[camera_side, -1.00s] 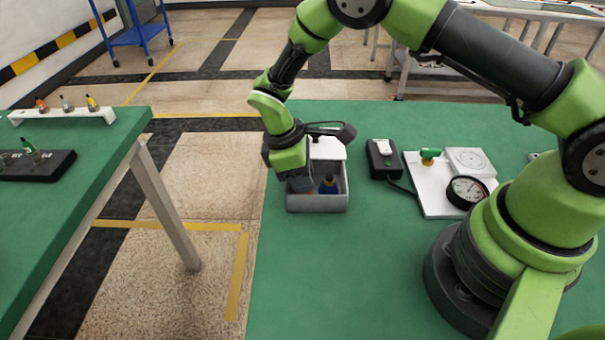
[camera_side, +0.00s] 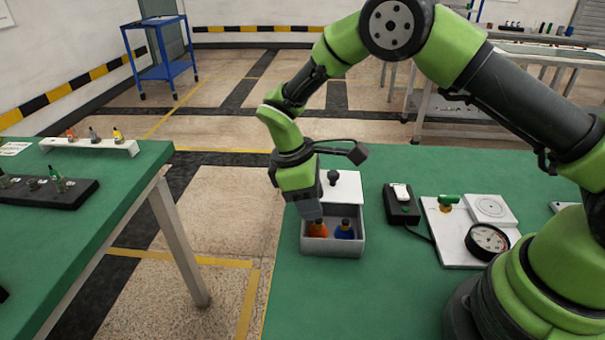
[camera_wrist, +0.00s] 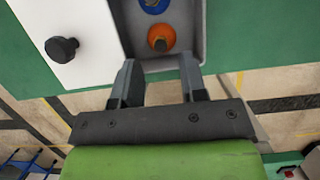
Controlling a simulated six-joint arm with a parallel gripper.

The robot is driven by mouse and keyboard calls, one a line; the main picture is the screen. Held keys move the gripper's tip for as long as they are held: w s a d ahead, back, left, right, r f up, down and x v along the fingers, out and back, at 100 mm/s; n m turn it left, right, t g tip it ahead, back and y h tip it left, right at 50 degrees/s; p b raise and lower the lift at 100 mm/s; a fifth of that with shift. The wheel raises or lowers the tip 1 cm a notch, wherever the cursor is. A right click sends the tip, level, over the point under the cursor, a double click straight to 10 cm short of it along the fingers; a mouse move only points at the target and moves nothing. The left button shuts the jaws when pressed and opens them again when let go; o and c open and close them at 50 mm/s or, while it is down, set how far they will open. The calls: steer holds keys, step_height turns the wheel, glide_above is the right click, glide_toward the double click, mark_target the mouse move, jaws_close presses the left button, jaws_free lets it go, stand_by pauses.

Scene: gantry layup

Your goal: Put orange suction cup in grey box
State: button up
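The orange suction cup (camera_side: 317,230) sits inside the grey box (camera_side: 334,249), in its left part. The blue suction cup (camera_side: 345,229) sits to its right in the same box. My gripper (camera_side: 311,213) is just above the box's left part, pointing down. In the wrist view my gripper (camera_wrist: 160,68) has its two fingers wide apart with nothing between them. The orange cup (camera_wrist: 161,37) lies ahead of the gap between the fingertips, apart from both fingers. The blue cup (camera_wrist: 153,4) is partly cut off at the top edge.
A white lid (camera_side: 345,189) with a black knob is directly behind the box. To the right are a black device (camera_side: 402,205) and a white board (camera_side: 460,230) with a gauge. A white rack (camera_side: 90,146) and a black rack (camera_side: 50,193) stand on the left table.

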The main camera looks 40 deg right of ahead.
steer(key=v, duration=0.7)
step_height(320, 180, up, 8)
steer(key=m+t+y, duration=0.1)
steer(key=m+t, duration=0.1)
steer(key=m, duration=0.1)
glide_above(313, 227)
steer(key=s+d+r+m+t+y, duration=0.2)
steer(key=s+r+m, duration=0.1)
steer(key=s+r, duration=0.4)
steer(key=s+d+r+m+t+y, duration=0.1)
steer(key=s+m+t, duration=0.4)
steer(key=s, duration=0.7)
steer(key=shift+d+r+m+t, duration=0.3)
steer(key=shift+d+r+m, duration=0.3)
steer(key=shift+r+m, duration=0.45)
steer(key=shift+f, duration=0.1)
